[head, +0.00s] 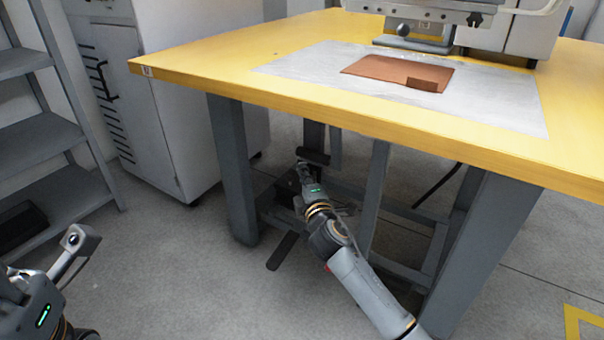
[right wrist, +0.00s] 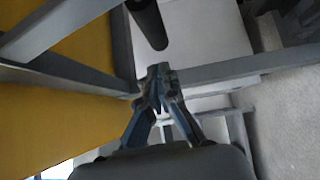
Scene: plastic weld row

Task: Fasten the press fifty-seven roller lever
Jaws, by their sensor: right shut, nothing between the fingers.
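A dark rounded bar (head: 313,157), which may be the roller lever, shows under the yellow table, just above my right gripper's tip. A dark cylinder (right wrist: 150,22) in the right wrist view, likely the same part, lies beyond the fingertips with a gap in the picture. My right gripper (head: 303,168) reaches under the tabletop; its fingers (right wrist: 158,72) are shut with nothing between them. My left gripper (head: 74,240) is at the lower left over the floor, away from the table; its finger state is unclear. The lever's mount is hidden.
The yellow table (head: 190,72) carries a grey sheet (head: 500,105) with a brown piece (head: 385,68), below the press (head: 510,35). Grey legs (head: 232,165) and rails crowd my right arm. A white cabinet (head: 140,130) and grey shelves (head: 40,145) stand left.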

